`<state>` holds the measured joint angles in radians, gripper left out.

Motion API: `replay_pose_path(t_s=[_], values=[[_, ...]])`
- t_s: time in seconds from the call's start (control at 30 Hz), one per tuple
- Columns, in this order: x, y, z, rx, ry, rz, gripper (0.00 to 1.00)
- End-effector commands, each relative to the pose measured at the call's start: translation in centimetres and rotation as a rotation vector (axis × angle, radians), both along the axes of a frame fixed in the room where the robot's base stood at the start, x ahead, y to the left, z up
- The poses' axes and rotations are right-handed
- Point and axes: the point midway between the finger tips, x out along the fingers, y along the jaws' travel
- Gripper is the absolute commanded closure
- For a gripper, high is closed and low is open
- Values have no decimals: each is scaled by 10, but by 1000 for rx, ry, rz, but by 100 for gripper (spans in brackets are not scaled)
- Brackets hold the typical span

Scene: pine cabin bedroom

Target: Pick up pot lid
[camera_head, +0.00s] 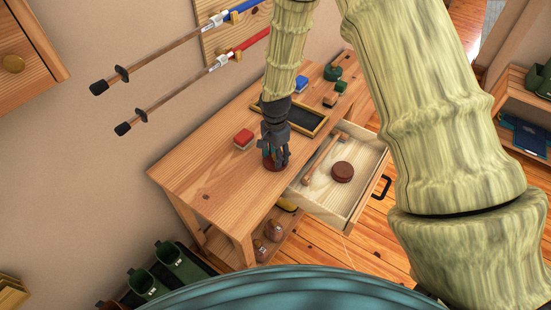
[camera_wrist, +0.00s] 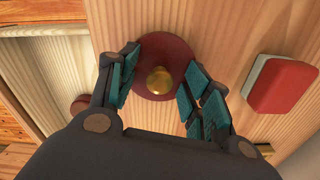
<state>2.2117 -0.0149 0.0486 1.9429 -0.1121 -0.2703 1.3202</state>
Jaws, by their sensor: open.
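The pot lid (camera_wrist: 152,52) is a dark red disc with a round brass knob (camera_wrist: 159,80). It lies on the wooden table (camera_head: 200,184). My gripper (camera_wrist: 157,92) is open above the lid, and the knob shows between its teal-padded fingers. I cannot tell whether any finger touches the lid. In the head view my gripper (camera_head: 275,158) points down over the lid (camera_head: 268,163) and hides most of it.
A red and white block (camera_head: 243,138) lies close to the lid; it also shows in the wrist view (camera_wrist: 282,84). A dark framed board (camera_head: 300,117) lies behind. An open drawer (camera_head: 322,203) holds a round brown object (camera_head: 342,171).

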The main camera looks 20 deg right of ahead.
Motion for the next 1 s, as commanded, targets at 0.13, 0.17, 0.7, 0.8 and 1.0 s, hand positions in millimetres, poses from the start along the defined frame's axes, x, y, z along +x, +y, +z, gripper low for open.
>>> replay_pose_path(t_s=[0.13,0.17,0.7,0.8,1.0], values=[[0,0,0,0,0,0,62],[0,0,0,0,0,0,67],[0,0,1,0,0,0,95],[0,0,3,-1,0,1,95],[1,0,16,-1,-1,0,95]])
